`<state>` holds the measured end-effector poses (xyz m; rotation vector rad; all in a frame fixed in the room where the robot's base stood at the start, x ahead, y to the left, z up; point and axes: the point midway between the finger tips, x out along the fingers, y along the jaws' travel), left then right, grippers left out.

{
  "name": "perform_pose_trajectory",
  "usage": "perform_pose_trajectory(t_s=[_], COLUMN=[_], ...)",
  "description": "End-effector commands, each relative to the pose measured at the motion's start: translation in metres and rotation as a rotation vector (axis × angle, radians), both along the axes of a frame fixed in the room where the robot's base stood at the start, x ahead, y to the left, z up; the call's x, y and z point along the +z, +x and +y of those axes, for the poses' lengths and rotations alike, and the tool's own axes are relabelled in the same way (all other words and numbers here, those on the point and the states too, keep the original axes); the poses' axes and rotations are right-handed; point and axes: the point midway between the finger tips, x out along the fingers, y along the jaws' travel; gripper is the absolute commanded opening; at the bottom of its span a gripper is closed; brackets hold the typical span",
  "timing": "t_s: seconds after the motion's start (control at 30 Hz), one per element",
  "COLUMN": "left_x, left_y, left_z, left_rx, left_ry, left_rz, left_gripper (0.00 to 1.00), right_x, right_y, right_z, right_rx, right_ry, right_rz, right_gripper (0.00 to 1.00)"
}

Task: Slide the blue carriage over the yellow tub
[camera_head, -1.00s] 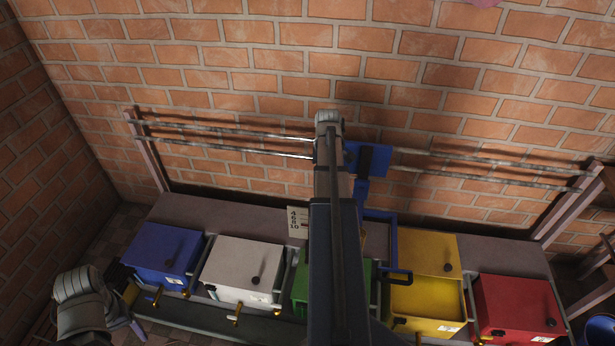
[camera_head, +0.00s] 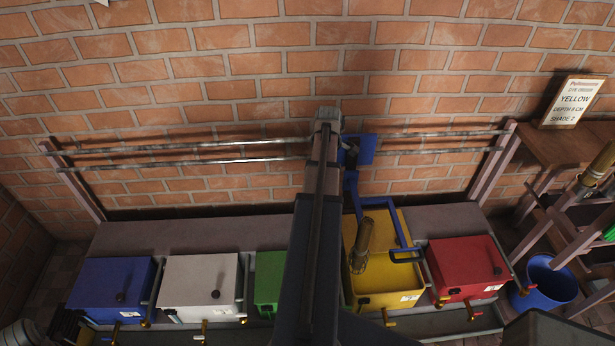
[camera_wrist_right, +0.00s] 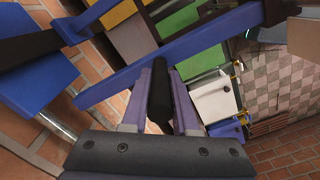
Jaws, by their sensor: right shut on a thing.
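The blue carriage (camera_head: 365,149) hangs on the two wall rails. Its blue lower frame (camera_head: 404,236) reaches down over the open yellow tub (camera_head: 412,218). A brown cylinder (camera_head: 363,240) stands tilted over or in the tub, beside that frame; its lower end's depth is unclear. In the right wrist view, my right gripper (camera_wrist_right: 161,90) is shut on the carriage's black handle (camera_wrist_right: 160,100), with the blue carriage bar (camera_wrist_right: 170,55) just beyond. In the head view my own arm hides that grip. My left gripper is not in view.
The green tub (camera_head: 268,278) is left of the yellow one, partly hidden by my arm. The white (camera_head: 200,280) and blue (camera_head: 110,283) tubs are farther left; the red tub (camera_head: 465,262) is right. A sign (camera_head: 572,101) reads yellow, depth 8 cm, shade 2. The rails (camera_head: 440,145) are clear rightward.

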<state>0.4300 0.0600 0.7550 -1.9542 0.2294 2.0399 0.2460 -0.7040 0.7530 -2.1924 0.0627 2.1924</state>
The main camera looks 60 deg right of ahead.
Motion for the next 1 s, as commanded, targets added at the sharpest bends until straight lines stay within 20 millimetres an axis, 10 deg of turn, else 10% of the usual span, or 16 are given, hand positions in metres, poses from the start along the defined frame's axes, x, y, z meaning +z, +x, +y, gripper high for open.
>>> perform_pose_trajectory(t_s=[0.5,1.0], left_x=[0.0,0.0], left_y=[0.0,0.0], left_z=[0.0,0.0], left_rx=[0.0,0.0], left_ry=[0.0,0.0], left_rz=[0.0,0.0], left_gripper=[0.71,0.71], right_x=[0.0,0.0], right_y=[-0.079,-0.109], right_z=[-0.047,-0.064], right_rx=[-0.004,-0.001], right_ry=[0.001,0.001], right_rz=[0.002,0.002], right_gripper=[0.0,0.0])
